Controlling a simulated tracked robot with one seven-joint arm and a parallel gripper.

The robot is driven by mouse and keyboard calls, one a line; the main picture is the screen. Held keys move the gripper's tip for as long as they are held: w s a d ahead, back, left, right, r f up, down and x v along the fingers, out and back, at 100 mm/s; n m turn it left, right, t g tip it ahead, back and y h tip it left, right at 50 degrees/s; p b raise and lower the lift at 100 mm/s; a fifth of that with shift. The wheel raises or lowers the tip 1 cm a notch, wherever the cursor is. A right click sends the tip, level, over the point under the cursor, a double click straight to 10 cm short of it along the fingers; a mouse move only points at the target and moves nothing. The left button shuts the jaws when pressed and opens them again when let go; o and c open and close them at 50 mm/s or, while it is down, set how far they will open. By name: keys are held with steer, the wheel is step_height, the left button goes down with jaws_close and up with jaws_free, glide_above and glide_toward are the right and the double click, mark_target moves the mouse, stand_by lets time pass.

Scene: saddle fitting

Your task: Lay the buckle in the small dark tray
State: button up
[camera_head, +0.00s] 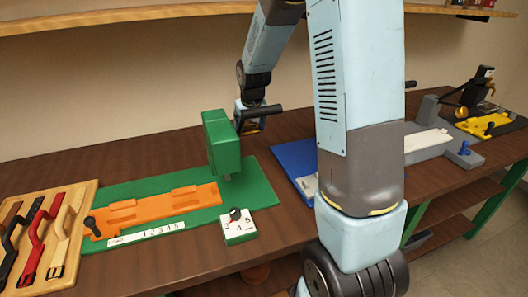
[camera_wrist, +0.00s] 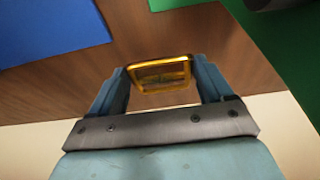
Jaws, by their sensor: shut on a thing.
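The buckle (camera_wrist: 160,62) is a gold-yellow rectangular frame. In the wrist view it sits between the two fingertips of my gripper (camera_wrist: 160,78), which is shut on it. In the head view my gripper (camera_head: 247,108) is beside the upper part of the green press, with a small bit of gold showing at its lower end. The buckle is held in the air above the bench. I cannot make out the small dark tray in either view; my arm hides part of the bench.
The green press (camera_head: 222,145) stands on a green mat (camera_head: 258,190) with an orange fixture (camera_head: 160,209). A numbered block (camera_head: 239,227) is in front. A wooden board with straps (camera_head: 85,190) lies left. A blue mat (camera_head: 292,160) lies right of the press. Brown bench shows between mats.

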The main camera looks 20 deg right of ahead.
mark_target(250, 153)
step_height(250, 153, down, 8)
steer(key=shift+f, duration=0.2)
stand_by(0.3)
steer(key=o, duration=1)
steer(key=shift+c, duration=0.2)
steer(key=v, duration=1.2)
